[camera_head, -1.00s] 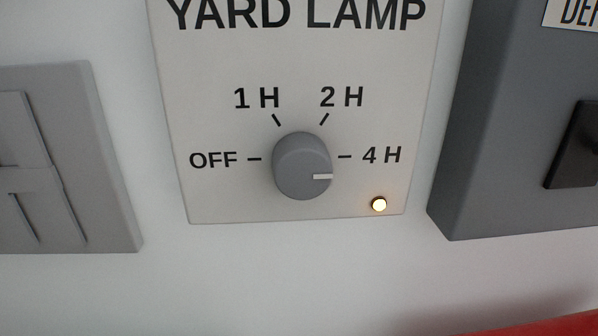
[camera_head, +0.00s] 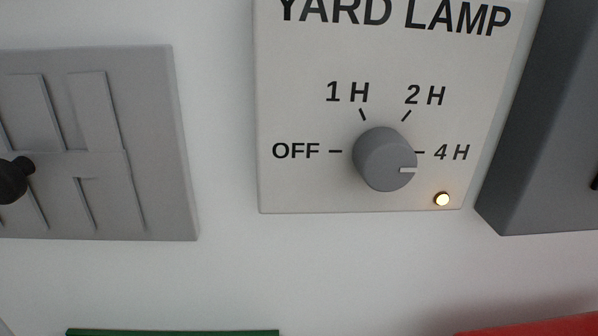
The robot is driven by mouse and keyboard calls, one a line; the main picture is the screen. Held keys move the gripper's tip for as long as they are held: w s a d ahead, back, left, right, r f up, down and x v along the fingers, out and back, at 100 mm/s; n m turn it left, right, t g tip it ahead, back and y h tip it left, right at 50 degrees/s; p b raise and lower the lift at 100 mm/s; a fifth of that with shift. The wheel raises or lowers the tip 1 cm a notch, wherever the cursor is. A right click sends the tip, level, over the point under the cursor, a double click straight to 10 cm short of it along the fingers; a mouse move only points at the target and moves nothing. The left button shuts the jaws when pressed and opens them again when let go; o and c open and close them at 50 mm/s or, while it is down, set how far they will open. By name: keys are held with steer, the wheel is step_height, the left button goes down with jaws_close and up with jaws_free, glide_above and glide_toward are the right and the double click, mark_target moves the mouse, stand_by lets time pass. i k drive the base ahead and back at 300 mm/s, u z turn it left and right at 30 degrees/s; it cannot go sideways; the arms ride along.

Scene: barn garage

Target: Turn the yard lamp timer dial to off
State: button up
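The yard lamp timer panel (camera_head: 300,185) is a light plate on the white wall, right of the middle of the view. Its grey round dial (camera_head: 380,158) has a white pointer line that points right, at or close to the 4 H mark. The OFF mark is on the dial's left, with 1 H and 2 H above. A small indicator light (camera_head: 442,199) at the panel's lower right glows warm yellow. My gripper is not in view, and nothing touches the dial.
A grey panel (camera_head: 150,90) with raised strips and a black knob (camera_head: 14,180) is on the left. A dark grey box (camera_head: 540,130) stands out close on the right. A green edge (camera_head: 172,332) and a red thing (camera_head: 535,325) show at the bottom. The wall between is bare.

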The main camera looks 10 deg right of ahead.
mark_target(382, 158)
steer(key=u, duration=0.45)
steer(key=k, duration=0.45)
steer(key=u, duration=0.4)
